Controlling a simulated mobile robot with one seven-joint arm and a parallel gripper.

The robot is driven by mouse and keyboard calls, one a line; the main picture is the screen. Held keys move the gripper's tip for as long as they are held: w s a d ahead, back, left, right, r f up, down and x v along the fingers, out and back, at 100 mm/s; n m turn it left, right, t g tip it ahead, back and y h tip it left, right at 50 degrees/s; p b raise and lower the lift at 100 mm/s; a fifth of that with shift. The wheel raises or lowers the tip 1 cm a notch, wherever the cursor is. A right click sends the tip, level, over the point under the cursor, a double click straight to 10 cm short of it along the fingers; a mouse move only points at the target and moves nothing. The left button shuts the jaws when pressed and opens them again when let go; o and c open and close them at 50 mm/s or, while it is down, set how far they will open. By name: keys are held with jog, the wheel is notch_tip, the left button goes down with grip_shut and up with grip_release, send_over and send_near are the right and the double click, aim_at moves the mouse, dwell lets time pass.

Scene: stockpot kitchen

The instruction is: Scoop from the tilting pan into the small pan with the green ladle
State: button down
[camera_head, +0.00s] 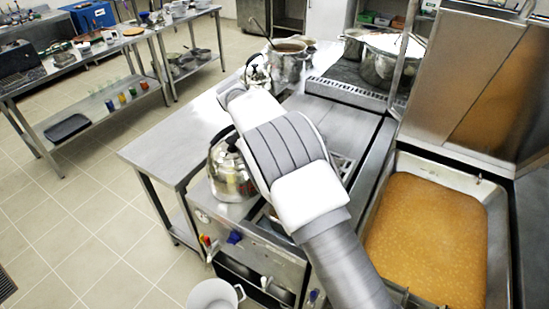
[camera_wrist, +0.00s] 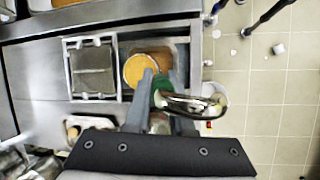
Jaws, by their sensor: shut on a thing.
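The tilting pan (camera_head: 428,235) at the right of the head view is open and holds orange-brown soup. My gripper (camera_wrist: 164,92) shows in the wrist view, its fingers shut on the green ladle (camera_wrist: 160,86); only a short green part of the ladle is visible between them. Just beyond the fingers is a round, orange-yellow surface (camera_wrist: 141,70). I cannot tell whether it is soup in the ladle's bowl or in the small pan. In the head view my arm hides the gripper and ladle, and I cannot clearly make out the small pan.
A shiny kettle (camera_head: 232,170) stands left of my arm; a metal kettle also shows close beside my fingers in the wrist view (camera_wrist: 195,104). Large stockpots (camera_head: 288,64) stand behind. A white pot (camera_head: 214,294) is low at the front. Floor is open at left.

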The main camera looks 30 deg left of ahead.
jog(key=s+d+f+y+b, duration=0.1)
jog(key=d+y+b, duration=0.1)
jog(key=d+y, duration=0.2)
jog(key=s+d+f+m+t+y+b, duration=0.1)
jog(key=d+y+b, duration=0.1)
jog(key=d+y, duration=0.2)
jog(key=d, duration=0.3)
jog(key=shift+d+f+t, duration=0.25)
jog(key=shift+f+t, duration=0.05)
jog(key=shift+s+b, duration=0.1)
jog(key=shift+b, duration=0.4)
jog(key=d+f+y+b, duration=0.1)
jog(key=b, duration=0.4)
jog(key=shift+s+d+b, duration=0.15)
jog(key=shift+d+b, duration=0.05)
jog(key=shift+b, duration=0.1)
jog(key=b, duration=0.2)
jog(key=d+b, duration=0.1)
jog(key=b, duration=0.2)
jog(key=shift+s+d+f+y+b, duration=0.1)
jog(key=shift+s+f+y+b, duration=0.05)
jog(key=shift+f+y+b, duration=0.2)
jog(key=d+f+y+b, duration=0.1)
jog(key=b, duration=0.6)
jog(key=shift+s+f+t, duration=0.1)
jog(key=shift+f+t, duration=0.15)
jog(key=shift+t, duration=0.15)
